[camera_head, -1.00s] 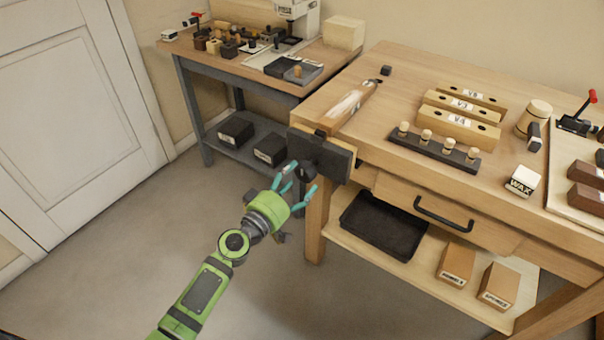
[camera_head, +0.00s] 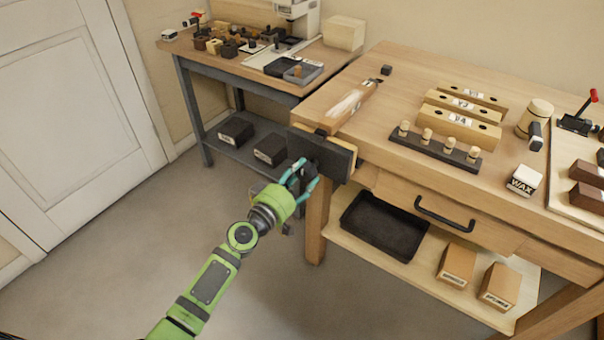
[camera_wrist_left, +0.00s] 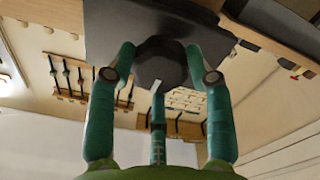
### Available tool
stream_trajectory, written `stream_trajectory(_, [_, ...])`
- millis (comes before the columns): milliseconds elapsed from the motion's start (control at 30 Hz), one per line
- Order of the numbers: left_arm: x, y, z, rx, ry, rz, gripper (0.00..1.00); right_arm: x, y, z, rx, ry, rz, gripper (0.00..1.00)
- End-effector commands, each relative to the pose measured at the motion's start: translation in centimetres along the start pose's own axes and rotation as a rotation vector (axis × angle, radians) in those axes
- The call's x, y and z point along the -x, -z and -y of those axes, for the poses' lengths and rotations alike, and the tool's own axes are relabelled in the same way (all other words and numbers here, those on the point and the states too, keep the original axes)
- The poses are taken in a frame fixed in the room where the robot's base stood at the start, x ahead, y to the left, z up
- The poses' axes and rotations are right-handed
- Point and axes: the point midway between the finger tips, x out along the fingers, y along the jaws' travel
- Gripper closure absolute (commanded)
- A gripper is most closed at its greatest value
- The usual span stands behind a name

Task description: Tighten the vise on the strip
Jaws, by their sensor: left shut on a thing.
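The vise (camera_head: 332,158) is a dark plate with a wooden jaw lining, mounted on the left front corner of the wooden bench. A wooden strip (camera_head: 348,104) with a pale patch lies on the bench top, its near end at the vise's upper edge. My left gripper (camera_head: 304,177) is shut on the dark vise knob, at the front of the plate. In the left wrist view, the round dark knob (camera_wrist_left: 162,64) sits between the teal fingers, with the dark plate behind it. The fingers partly hide the knob in the head view. My right gripper is not in view.
On the bench are labelled wooden blocks (camera_head: 460,122), a dark rack with pegs (camera_head: 434,150), a mallet (camera_head: 534,118) and a wax block (camera_head: 523,181). A black tray (camera_head: 383,226) rests on the lower shelf. The floor left of my arm is clear.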

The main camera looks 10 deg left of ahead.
Motion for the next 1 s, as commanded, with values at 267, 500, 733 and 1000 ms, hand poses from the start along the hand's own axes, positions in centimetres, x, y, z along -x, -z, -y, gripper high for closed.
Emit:
stream_trajectory(267, [-0.1, 0.02, -0.02, -0.286, -0.002, 0.0, 0.77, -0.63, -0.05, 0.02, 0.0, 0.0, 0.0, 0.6])
stream_trajectory(500, [-0.11, 0.04, -0.03, -0.291, -0.002, -0.001, 0.77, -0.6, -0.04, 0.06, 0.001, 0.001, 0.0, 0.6])
stream_trajectory(733, [-0.21, 0.1, -0.07, -0.565, -0.002, 0.0, 0.77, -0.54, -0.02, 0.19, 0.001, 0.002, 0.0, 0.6])
stream_trajectory(1000, [-0.24, 0.07, -0.06, -0.636, -0.002, -0.002, 0.77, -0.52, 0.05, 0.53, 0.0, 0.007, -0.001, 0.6])
